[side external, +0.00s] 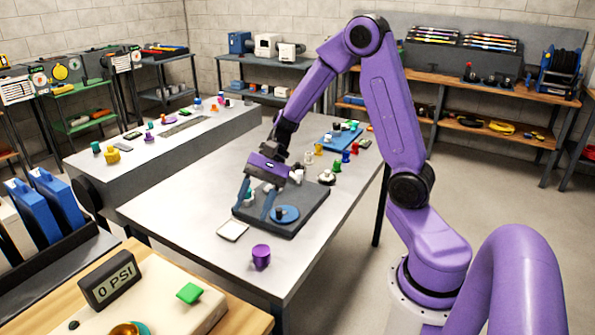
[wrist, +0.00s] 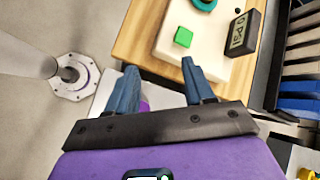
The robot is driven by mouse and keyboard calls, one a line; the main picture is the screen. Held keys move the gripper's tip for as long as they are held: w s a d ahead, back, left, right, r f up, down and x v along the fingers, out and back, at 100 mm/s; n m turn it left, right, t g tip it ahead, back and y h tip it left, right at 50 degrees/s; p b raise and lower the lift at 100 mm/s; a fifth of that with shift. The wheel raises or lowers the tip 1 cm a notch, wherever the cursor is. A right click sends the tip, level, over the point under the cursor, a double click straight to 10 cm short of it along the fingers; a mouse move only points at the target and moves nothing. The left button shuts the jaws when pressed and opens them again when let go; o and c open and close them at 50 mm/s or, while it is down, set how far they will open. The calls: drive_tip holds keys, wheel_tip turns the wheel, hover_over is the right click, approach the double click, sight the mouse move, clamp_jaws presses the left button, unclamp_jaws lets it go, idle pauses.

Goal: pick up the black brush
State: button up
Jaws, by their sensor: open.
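My gripper (side external: 254,203) is over the dark mat (side external: 300,210) on the grey table, its two blue fingers apart and pointing down. In the wrist view the fingers of my gripper (wrist: 159,68) are spread with nothing held between them. A small dark piece (side external: 281,213) is on the round blue disc (side external: 290,218) on the mat, just right of the fingers. It may be the black brush, but it is too small to tell. A small teal and white piece (side external: 249,197) shows between the fingers, partly hidden. No black brush shows clearly in the wrist view.
A white square dish (side external: 233,230) and a purple cup (side external: 261,256) stand near the table's front edge. Several small coloured pieces and a blue tray (side external: 340,138) are toward the back. A gauge box (side external: 112,278) and a green block (side external: 190,293) sit on the nearer bench.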

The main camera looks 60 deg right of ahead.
drive_tip(key=w+d+f+m+t, duration=0.2)
drive_tip(key=w+d+m+t, duration=0.3)
drive_tip(key=w+d+m, duration=0.45)
drive_tip(key=m+t+h, duration=0.7)
drive_tip(key=m+h, duration=0.4)
drive_tip(key=m, duration=0.7)
approach(299, 163)
drive_tip(key=x, duration=0.4)
drive_tip(key=shift+d+r, duration=0.1)
drive_tip(key=shift+d, duration=0.15)
drive_tip(key=w+f, duration=0.1)
drive_tip(key=w, duration=0.1)
drive_tip(key=shift+w+a+f, duration=0.1)
drive_tip(key=shift+w+f, duration=0.3)
drive_tip(key=shift+x, duration=1)
drive_tip(key=shift+c, duration=0.3)
clamp_jaws()
